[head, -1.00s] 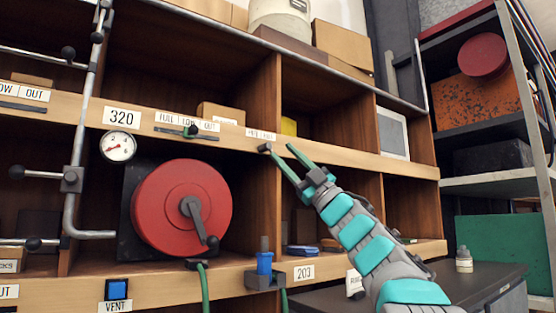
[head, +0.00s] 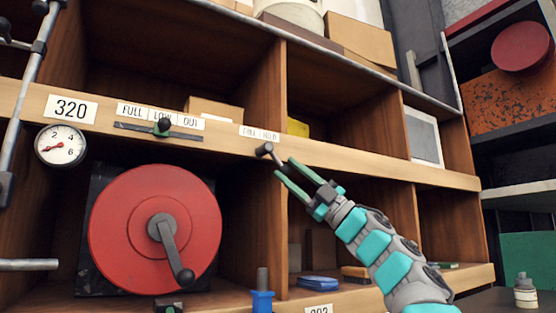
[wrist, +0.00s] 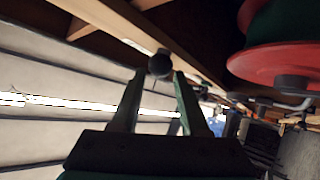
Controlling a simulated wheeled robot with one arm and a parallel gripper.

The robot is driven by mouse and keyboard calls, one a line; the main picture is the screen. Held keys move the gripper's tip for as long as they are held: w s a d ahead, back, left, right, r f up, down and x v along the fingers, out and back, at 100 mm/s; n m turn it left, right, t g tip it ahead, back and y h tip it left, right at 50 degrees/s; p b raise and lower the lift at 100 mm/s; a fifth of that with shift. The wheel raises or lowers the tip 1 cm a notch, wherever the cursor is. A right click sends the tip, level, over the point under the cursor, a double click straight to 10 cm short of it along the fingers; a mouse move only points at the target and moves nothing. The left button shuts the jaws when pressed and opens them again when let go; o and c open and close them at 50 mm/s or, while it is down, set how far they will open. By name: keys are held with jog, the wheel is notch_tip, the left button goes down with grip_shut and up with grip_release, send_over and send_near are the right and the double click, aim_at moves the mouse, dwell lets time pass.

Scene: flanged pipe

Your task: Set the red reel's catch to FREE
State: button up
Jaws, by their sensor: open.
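The red reel (head: 155,228) with its grey crank stands in a lower cubby at the left; it also shows at the upper right of the wrist view (wrist: 285,62). Its catch (head: 264,150) is a small dark-knobbed lever on the wooden rail, just below a small white label (head: 259,133) that seems to read FREE and HOLD. I cannot tell which setting it is at. My gripper (head: 283,165) is open, its green fingertips close to the catch. In the wrist view a dark round knob (wrist: 160,65) appears between the fingertips (wrist: 158,74), with no clear contact.
A slider (head: 163,127) marked FULL, LOW, OUT and a gauge (head: 60,145) sit on the same rail to the left. A blue-based fitting (head: 262,300) is on the lower rail. Shelf dividers and a box (head: 215,107) lie behind the rail.

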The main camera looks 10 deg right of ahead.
aim_at(280, 163)
jog(key=p+x, duration=0.1)
jog(key=x, duration=0.2)
jog(key=shift+a+r, duration=0.1)
jog(key=shift+r, duration=0.1)
jog(key=shift+w+a+r, duration=0.25)
jog(key=shift+a+r, duration=0.1)
jog(key=shift+a, duration=0.05)
jog(key=shift+c, duration=0.2)
grip_shut()
dwell(0.9)
